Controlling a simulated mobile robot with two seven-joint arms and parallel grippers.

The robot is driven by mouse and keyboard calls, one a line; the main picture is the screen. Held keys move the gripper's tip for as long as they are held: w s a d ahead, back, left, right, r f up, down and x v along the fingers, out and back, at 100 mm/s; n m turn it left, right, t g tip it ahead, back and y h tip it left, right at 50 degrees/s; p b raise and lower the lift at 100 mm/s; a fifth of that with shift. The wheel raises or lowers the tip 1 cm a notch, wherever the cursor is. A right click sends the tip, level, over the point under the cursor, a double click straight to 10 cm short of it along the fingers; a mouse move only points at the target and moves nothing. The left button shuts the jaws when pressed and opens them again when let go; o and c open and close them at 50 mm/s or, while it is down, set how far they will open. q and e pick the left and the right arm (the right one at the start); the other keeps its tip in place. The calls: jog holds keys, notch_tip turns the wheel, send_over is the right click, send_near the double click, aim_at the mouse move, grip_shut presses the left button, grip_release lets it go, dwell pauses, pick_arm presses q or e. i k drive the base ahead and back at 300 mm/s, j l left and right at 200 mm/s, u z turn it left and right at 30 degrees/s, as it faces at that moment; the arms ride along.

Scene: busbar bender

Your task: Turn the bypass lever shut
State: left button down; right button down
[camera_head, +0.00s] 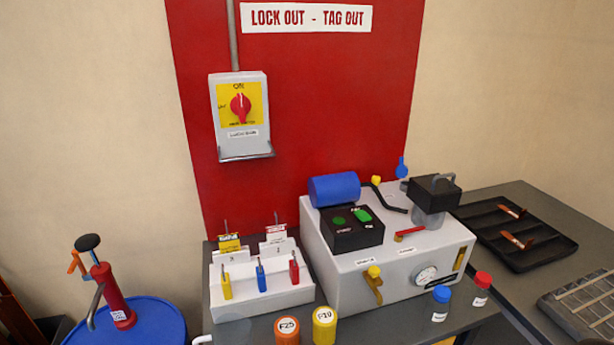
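A light grey hydraulic unit (335,272) stands on the dark table. On its front face a yellow lever (374,286) hangs down from its pivot, slightly tilted, under a small label I cannot read surely. A short red lever (410,232) lies on top of the unit. A black bent handle with a yellow knob (376,180) rises behind it. I cannot tell for certain from the labels which of these is the bypass lever. Neither of my grippers can be made out in the head view.
A pressure gauge (426,275) sits on the unit's front. Orange (287,331) and yellow (324,327) canisters and blue-capped (440,303) and red-capped (481,289) bottles stand before it. A padlock rack (262,290) is left. A switch box (240,115) hangs above; a black tray (515,235) lies right.

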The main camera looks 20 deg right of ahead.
aim_at(398, 236)
jog(key=z, duration=1.35)
